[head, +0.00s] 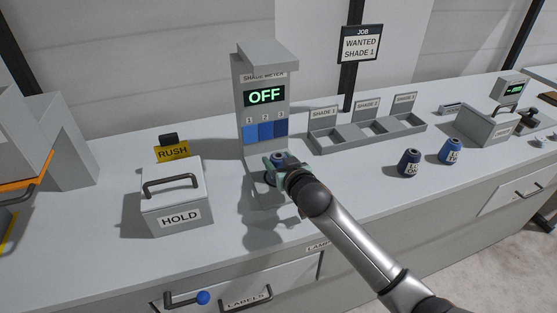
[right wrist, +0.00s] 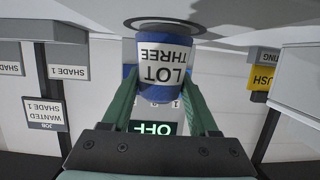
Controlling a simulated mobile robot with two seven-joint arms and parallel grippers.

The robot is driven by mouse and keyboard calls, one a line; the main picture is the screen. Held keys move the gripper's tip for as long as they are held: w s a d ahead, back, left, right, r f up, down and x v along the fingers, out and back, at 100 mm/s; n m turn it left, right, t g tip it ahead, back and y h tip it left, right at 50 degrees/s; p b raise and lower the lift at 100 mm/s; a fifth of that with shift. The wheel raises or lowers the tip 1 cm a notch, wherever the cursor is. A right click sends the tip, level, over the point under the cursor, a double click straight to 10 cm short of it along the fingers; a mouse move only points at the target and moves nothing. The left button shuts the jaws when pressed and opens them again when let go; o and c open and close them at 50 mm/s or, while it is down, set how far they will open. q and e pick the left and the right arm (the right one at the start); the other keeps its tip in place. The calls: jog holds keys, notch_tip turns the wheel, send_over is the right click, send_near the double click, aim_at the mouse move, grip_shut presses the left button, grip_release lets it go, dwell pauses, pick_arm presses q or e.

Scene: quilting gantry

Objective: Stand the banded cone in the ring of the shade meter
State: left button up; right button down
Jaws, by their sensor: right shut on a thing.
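My right gripper (head: 277,167) is shut on a blue cone with a white band (right wrist: 165,62) that reads LOT THREE in the right wrist view. In the head view only the blue top of this cone (head: 278,156) and a bit of its side show. The cone is in front of the grey shade meter (head: 264,82), whose display reads OFF. A dark ring (right wrist: 228,24) shows at the cone's base in the right wrist view. I cannot tell whether the base rests in it or hangs just above. My left gripper is not in view.
Two other banded cones (head: 409,163) (head: 451,151) stand to the right. Behind them is a tray (head: 424,134) with SHADE compartments. A HOLD box (head: 177,198) and a yellow RUSH sign (head: 173,151) are at left. A sign (head: 360,46) reads WANTED SHADE 1.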

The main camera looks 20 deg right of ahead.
jog(key=shift+f, duration=0.1)
jog(key=shift+c, duration=0.7)
grip_release()
jog(key=v, duration=1.2)
